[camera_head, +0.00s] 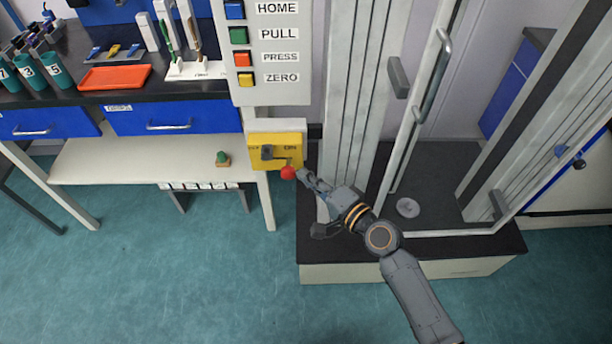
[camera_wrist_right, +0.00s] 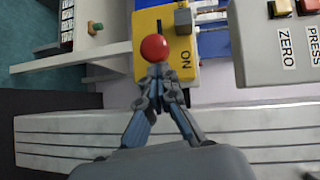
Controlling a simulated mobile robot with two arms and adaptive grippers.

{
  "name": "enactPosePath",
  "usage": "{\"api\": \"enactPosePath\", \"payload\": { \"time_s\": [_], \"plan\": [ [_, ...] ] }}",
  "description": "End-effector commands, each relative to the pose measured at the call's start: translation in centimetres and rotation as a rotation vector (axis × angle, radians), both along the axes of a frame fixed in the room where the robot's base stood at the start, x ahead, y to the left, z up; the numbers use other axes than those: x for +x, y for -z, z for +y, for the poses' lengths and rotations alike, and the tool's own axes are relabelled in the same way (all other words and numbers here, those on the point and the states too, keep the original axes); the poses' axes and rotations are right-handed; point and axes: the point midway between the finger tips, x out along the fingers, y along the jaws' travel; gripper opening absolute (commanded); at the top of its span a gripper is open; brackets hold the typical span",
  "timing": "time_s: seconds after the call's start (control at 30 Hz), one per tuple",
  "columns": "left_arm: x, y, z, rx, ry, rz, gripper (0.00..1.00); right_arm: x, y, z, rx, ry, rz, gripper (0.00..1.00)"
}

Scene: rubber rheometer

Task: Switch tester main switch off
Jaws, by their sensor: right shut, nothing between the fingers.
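The tester main switch is a yellow box (camera_head: 262,136) with a grey lever (camera_head: 267,152) that ends in a red ball knob (camera_head: 288,173). The box stands under the button panel, and the word ON shows on its right side. In the right wrist view, the yellow box (camera_wrist_right: 146,24) and red knob (camera_wrist_right: 155,47) lie just ahead of my fingertips. My right gripper (camera_head: 301,174) is shut and empty, its tips (camera_wrist_right: 158,70) right at the knob; I cannot tell whether they touch it. My left gripper is not in view.
The button panel (camera_head: 271,92) with HOME, PULL, PRESS and ZERO hangs above the switch. The tester frame (camera_head: 350,110) stands close on the right on a dark base (camera_head: 340,248). A bench with blue drawers (camera_head: 170,121) is on the left. A small green-topped object (camera_head: 222,158) sits on the lower shelf.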

Motion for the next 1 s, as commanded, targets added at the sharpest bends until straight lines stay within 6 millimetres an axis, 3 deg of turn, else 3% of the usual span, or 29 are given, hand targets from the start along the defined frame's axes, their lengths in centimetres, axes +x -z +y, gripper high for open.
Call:
{"api": "enactPosePath", "payload": {
  "time_s": [0.2, 0.4, 0.5, 1.0],
  "plan": [
    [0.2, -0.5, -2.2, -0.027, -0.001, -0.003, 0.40, 0.0, -0.2, 1.5, 0.003, 0.000, 0.001, 0.00],
    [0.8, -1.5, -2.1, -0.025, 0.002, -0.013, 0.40, 0.0, -0.2, 5.5, 0.003, -0.001, 0.001, 0.00],
    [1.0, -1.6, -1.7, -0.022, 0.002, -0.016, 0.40, 0.0, -0.2, 6.5, 0.003, 0.000, 0.000, 0.00],
    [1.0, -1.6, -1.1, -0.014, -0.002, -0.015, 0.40, 0.1, -0.2, 6.7, 0.001, -0.001, -0.001, 0.00]
  ]
}}
